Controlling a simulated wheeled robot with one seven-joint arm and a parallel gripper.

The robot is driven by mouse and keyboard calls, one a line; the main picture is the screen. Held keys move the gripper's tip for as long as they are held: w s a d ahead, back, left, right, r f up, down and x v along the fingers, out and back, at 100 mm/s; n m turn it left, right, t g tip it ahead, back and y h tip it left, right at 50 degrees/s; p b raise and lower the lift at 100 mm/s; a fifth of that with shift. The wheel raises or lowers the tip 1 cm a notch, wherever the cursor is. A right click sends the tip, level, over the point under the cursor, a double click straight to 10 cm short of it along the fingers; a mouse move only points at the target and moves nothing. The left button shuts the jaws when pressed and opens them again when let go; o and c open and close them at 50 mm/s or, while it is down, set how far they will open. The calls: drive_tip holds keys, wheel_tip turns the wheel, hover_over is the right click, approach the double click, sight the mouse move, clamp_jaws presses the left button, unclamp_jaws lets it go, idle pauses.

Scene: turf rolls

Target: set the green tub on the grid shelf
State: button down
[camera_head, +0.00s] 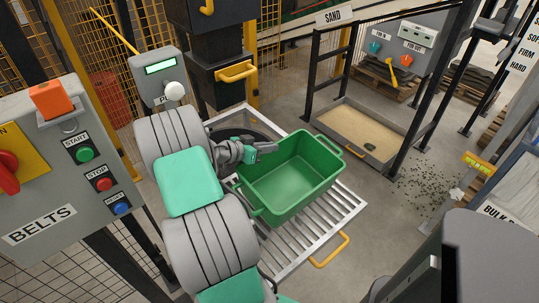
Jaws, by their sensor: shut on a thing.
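The green tub (292,176) is upright and empty, with its open top facing up, in the middle of the view. It is on or just above the slatted grey grid shelf (334,211); I cannot tell if its base touches. My gripper (268,148) is shut on the tub at its far left rim. The fingertips are small here and partly hidden against the rim. My arm comes in from the lower left and covers the shelf's left part.
A control panel with START and STOP buttons (84,155) stands close at the left. A yellow handle (329,250) sticks out from the shelf's front. A sand tray (362,133) lies behind, right of a black post. Dark crumbs (432,188) are scattered on the floor at the right.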

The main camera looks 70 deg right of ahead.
sight(275, 153)
drive_tip(key=f, duration=0.3)
drive_tip(key=shift+w+d+f, duration=0.1)
drive_tip(key=shift+d+f, duration=0.1)
drive_tip(key=c, duration=1.6)
unclamp_jaws()
drive_tip(key=shift+a, duration=0.1)
drive_tip(key=v, duration=0.7)
drive_tip(key=shift+a, duration=0.2)
drive_tip(key=shift+w, duration=0.1)
